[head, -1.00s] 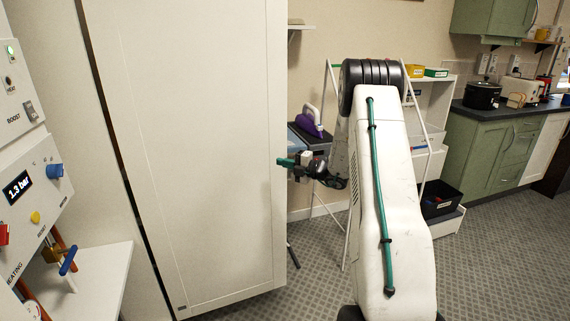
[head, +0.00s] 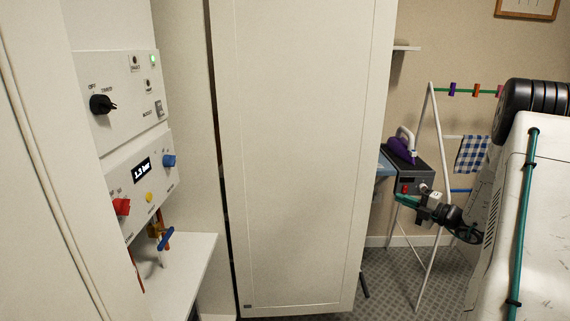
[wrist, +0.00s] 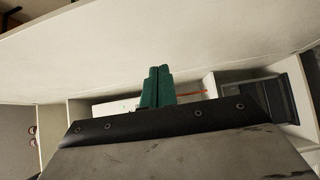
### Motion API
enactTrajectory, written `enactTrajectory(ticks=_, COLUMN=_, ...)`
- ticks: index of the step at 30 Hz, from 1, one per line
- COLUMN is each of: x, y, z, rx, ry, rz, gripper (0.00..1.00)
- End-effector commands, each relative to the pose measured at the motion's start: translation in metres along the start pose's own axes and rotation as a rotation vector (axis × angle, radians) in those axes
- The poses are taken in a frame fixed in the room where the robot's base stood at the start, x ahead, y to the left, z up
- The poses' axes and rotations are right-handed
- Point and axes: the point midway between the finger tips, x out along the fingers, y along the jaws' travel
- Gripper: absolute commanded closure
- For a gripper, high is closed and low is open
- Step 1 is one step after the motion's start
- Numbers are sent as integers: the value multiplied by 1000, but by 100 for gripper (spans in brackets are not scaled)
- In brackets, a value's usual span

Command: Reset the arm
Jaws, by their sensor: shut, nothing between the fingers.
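My gripper (head: 404,200) shows at the right in the head view, at the end of my white arm with black joints. Its green fingers are shut with nothing between them. They point left, close to the right edge of the tall white door (head: 300,150); I cannot tell whether they touch it. In the wrist view my gripper (wrist: 158,70) shows the two green fingers side by side, with a broad pale surface (wrist: 160,45) beyond them.
A control panel (head: 120,85) with knobs, a display and a blue-handled valve (head: 165,239) is at the left, above a white ledge (head: 200,262). Right of the door are a purple iron (head: 401,149), a drying rack (head: 428,220) and a checked cloth (head: 471,154). Grey floor shows below.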

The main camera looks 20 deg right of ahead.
Motion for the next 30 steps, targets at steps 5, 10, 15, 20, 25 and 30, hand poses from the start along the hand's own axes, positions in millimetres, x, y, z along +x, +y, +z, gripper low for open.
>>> enactTrajectory(ticks=5, x=1, y=0, z=0, rx=-46, ry=1, rz=-1, gripper=100)
enactTrajectory(ticks=10, x=-1, y=-16, z=-18, rx=-276, ry=74, rz=-51, gripper=100)
enactTrajectory(ticks=15, x=-8, y=-25, z=-75, rx=-616, ry=298, rz=-108, gripper=100)
enactTrajectory(ticks=20, x=-6, y=-3, z=-151, rx=-1018, ry=621, rz=-72, gripper=100)
enactTrajectory(ticks=25, x=-13, y=28, z=-234, rx=-1441, ry=1006, rz=78, gripper=100)
enactTrajectory(ticks=30, x=-36, y=56, z=-307, rx=-1810, ry=1391, rz=329, gripper=100)
